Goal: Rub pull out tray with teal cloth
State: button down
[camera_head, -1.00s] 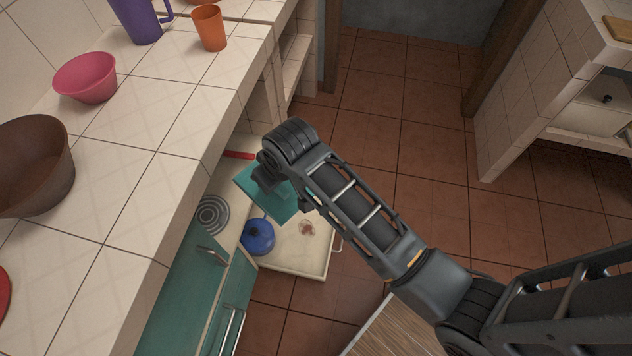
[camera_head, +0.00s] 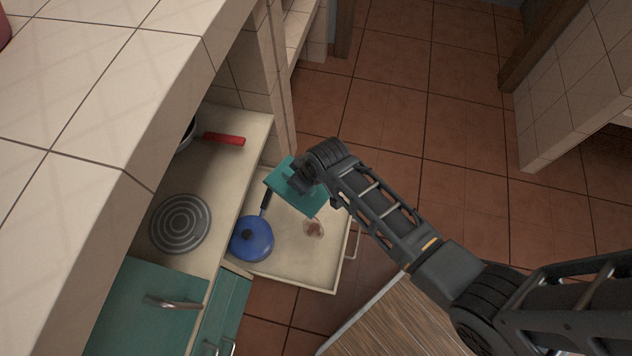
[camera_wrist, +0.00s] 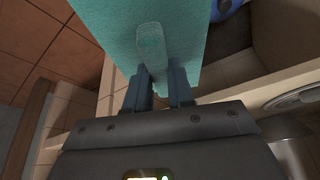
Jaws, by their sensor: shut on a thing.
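The teal cloth (camera_head: 307,197) is a flat square piece, held above the pull-out tray (camera_head: 311,275). My gripper (camera_wrist: 160,85) is shut on a raised grip on the cloth, which fills the top of the wrist view (camera_wrist: 110,22). In the head view my gripper (camera_head: 297,182) is partly hidden behind my wrist. The tray is cream, pulled out from under the counter, with a handle on its right side. A reddish-brown stain (camera_head: 313,228) lies on the tray floor, just below the cloth in the picture.
A dark coil burner (camera_head: 180,223) and a red-handled pan (camera_head: 224,139) are on the shelf. Teal cabinet doors (camera_head: 146,305) stand at lower left. Tiled floor is open to the right.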

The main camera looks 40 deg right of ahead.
jog(key=shift+n, duration=0.6)
jog(key=s+f+b, duration=0.1)
jog(key=f+b, duration=0.5)
jog(key=f, duration=0.4)
jog(key=s+f+b, duration=0.2)
jog(key=f+b, duration=0.5)
jog(key=f, duration=0.3)
jog(key=s+d+f+b, duration=0.1)
jog(key=s+f+b, duration=0.1)
jog(key=f+b, duration=0.4)
notch_tip(320, 180, down, 5)
jog(key=shift+r, duration=0.1)
jog(key=shift+f+b, duration=1)
jog(key=shift+f, duration=0.05)
jog(key=shift+w+d+b, duration=0.25)
jog(key=shift+w+d, duration=0.3)
jog(key=shift+d, duration=0.15)
jog(key=shift+w+d+b, duration=0.2)
jog(key=shift+w+d, duration=0.3)
jog(key=shift+d, duration=0.2)
jog(key=shift+s+a, duration=0.1)
